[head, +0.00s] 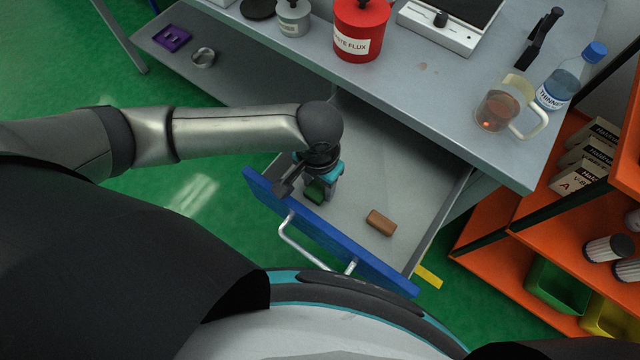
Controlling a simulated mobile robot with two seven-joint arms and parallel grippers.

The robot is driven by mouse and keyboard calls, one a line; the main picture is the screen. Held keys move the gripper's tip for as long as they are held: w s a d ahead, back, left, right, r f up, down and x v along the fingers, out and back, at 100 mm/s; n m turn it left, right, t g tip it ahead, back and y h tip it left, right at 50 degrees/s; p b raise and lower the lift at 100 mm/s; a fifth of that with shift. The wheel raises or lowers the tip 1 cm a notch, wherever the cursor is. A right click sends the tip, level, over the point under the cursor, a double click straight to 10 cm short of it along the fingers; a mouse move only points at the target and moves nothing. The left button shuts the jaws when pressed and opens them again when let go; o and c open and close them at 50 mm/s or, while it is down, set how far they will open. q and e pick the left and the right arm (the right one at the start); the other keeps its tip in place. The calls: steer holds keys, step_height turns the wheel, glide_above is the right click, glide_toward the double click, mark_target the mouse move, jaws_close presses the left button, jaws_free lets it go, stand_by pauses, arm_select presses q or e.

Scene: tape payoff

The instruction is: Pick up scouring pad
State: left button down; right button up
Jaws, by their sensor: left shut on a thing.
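The scouring pad (315,195) is a small dark green piece inside the open drawer (355,140), close to the drawer's blue front. My left gripper (318,188) reaches down into the drawer and is shut on the pad. The gripper and wrist hide part of the pad, and I cannot tell whether it touches the drawer floor. My right gripper is not in view.
A brown block (381,222) lies in the drawer to the right. The blue drawer front (330,235) has a metal handle. The grey bench top (440,95) overhangs the back, with a red can (360,28) and a glass mug (497,108). Orange shelves (500,225) stand right.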

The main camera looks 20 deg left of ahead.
arm_select(q)
steer(key=shift+r, duration=0.1)
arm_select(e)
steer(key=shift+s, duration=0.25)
arm_select(q)
step_height(320, 180, up, 9)
steer(key=p, duration=0.4)
step_height(320, 180, up, 10)
steer(key=p, duration=0.3)
glide_above(319, 188)
steer(key=shift+r, duration=0.45)
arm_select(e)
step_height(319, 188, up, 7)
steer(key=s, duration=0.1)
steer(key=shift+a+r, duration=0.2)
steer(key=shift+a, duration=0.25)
